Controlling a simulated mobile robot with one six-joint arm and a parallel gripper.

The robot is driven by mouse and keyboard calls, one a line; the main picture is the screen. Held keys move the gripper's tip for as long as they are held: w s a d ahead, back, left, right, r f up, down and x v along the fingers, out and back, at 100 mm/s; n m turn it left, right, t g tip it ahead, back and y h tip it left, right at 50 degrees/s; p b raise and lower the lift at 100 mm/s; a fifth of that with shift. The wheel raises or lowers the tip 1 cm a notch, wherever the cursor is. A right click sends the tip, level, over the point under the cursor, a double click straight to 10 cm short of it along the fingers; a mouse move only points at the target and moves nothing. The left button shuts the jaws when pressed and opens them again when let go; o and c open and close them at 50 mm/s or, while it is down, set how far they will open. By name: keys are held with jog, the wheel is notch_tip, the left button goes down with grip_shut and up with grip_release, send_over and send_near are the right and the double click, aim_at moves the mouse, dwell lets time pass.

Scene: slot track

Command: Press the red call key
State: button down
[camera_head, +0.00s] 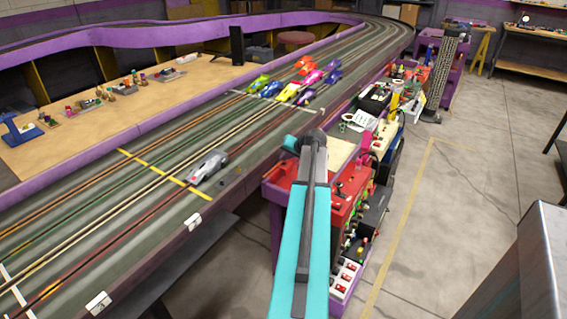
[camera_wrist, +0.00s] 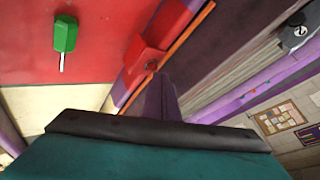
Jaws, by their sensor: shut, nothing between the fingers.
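A red panel (camera_head: 345,212) with several small knobs and parts stands beside the track, right of my arm in the head view. In the wrist view a red surface (camera_wrist: 60,40) fills the upper left, and a raised red piece (camera_wrist: 147,60) sits at its right edge. I cannot tell for sure whether this piece is the call key. My gripper (camera_wrist: 158,126) shows as a teal body with a dark front edge at the bottom of the wrist view. It is shut and empty, below the red piece in the picture. In the head view my arm hides part of the panel.
A green knob (camera_wrist: 65,34) stands on the red surface. The slot track (camera_head: 110,220) runs along the left with a grey car (camera_head: 208,167) and several coloured cars. A cluttered bench with a white paper (camera_head: 362,121) lies behind the panel. The concrete floor (camera_head: 450,200) at right is open.

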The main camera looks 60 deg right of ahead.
jog(key=shift+r, duration=0.1)
jog(key=shift+r+p, duration=1.55)
jog(key=shift+r, duration=1.4)
